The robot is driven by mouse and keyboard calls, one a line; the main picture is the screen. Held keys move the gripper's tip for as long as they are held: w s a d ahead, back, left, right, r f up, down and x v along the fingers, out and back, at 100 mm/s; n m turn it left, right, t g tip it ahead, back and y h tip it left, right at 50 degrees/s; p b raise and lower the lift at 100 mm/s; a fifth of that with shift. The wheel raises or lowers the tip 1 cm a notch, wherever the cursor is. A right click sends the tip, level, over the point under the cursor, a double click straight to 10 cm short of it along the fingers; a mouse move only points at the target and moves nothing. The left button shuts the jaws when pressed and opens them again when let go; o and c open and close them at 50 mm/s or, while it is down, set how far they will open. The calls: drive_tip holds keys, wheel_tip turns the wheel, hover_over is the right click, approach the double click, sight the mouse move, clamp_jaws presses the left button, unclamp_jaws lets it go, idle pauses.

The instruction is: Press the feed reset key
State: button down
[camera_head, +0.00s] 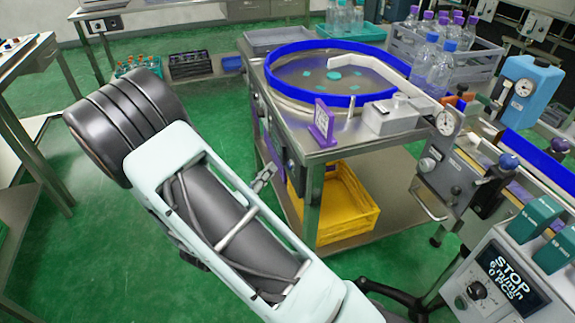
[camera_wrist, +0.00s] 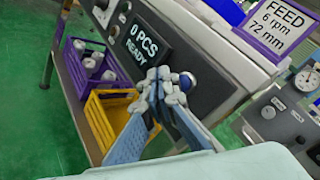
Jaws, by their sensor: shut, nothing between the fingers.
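The feed panel (camera_wrist: 190,50) is a dark box front under the table edge, with a black display (camera_wrist: 135,42) reading "0 PCS READY". A dark round knob or key (camera_wrist: 187,80) shows just right of my fingertips. I cannot read which control is the feed reset key; it may be hidden behind my fingers. My gripper (camera_wrist: 165,82) is shut and empty, its tips in front of the panel, right of the display. Contact cannot be told. In the head view my gripper (camera_head: 265,180) is small beside the table's left side, near the panel (camera_head: 291,168).
A purple-framed FEED sign (camera_head: 322,122) stands on the table corner, near the blue-rimmed round feeder (camera_head: 345,101). A yellow crate (camera_head: 338,215) sits on the lower shelf. A STOP display box (camera_head: 497,282) stands at right. Green floor (camera_head: 95,250) is open at left.

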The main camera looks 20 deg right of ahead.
drive_tip(key=shift+a, duration=1.8)
